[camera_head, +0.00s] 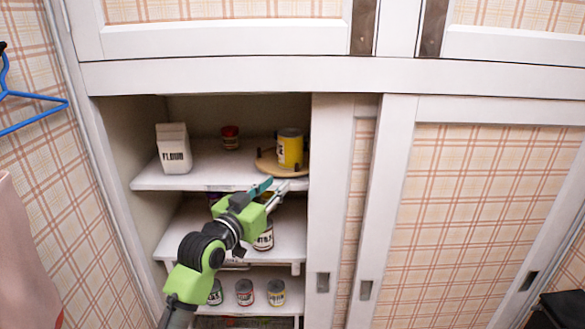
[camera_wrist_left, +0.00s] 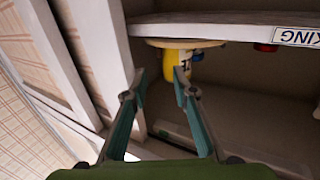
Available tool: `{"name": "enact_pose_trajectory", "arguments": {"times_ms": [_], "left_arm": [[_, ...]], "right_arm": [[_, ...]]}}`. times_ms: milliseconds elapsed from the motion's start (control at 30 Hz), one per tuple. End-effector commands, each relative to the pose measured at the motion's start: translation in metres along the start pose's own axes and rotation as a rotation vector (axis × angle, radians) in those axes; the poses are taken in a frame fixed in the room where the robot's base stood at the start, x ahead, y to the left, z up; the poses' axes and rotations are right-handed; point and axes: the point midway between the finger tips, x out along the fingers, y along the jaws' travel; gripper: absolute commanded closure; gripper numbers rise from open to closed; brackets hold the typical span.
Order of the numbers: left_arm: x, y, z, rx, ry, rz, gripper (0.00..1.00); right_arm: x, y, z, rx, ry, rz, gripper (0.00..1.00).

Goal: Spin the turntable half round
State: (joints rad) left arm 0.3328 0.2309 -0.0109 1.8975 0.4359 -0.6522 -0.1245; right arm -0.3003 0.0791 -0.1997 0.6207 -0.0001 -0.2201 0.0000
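The turntable (camera_head: 267,168) is a round wooden disc with dark pegs on the upper cupboard shelf. Its right end lies close to the sliding door's edge. My left gripper (camera_head: 275,186) is open and empty, just in front of and slightly below the turntable's front edge. In the left wrist view, which looks upside down, the open fingers (camera_wrist_left: 159,74) point at the turntable (camera_wrist_left: 172,43) and the yellow can (camera_wrist_left: 184,66); I see no clear contact. My right gripper is out of view.
A flour carton (camera_head: 174,148) and a red can (camera_head: 230,137) stand left on the same shelf (camera_head: 190,182). Lower shelves hold several jars and cans. The white door frame (camera_head: 330,200) closes off the right side. A blue hanger (camera_head: 25,98) hangs at far left.

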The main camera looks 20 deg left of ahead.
Motion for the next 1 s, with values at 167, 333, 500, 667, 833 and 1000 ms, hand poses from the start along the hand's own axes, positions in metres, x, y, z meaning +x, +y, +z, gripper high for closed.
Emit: {"name": "enact_pose_trajectory", "arguments": {"times_ms": [167, 333, 500, 667, 833, 1000], "left_arm": [[0.034, 0.0, -0.003, -0.001, 0.0, 0.0, 0.74], [0.062, 0.001, -0.002, -0.001, 0.0, 0.001, 0.74], [0.083, 0.0, -0.001, -0.001, -0.001, 0.0, 0.74], [0.094, 0.001, -0.001, 0.001, -0.001, 0.0, 0.74], [0.098, 0.001, 0.0, 0.001, -0.001, 0.0, 0.74], [0.098, 0.001, 0.0, 0.001, 0.0, 0.0, 0.74]], "right_arm": [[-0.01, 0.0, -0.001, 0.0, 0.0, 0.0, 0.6], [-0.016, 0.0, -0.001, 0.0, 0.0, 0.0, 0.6], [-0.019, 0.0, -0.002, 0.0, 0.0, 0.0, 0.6], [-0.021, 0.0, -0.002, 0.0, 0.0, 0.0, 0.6], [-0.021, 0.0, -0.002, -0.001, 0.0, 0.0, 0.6], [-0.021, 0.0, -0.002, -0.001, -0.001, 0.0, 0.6]]}}
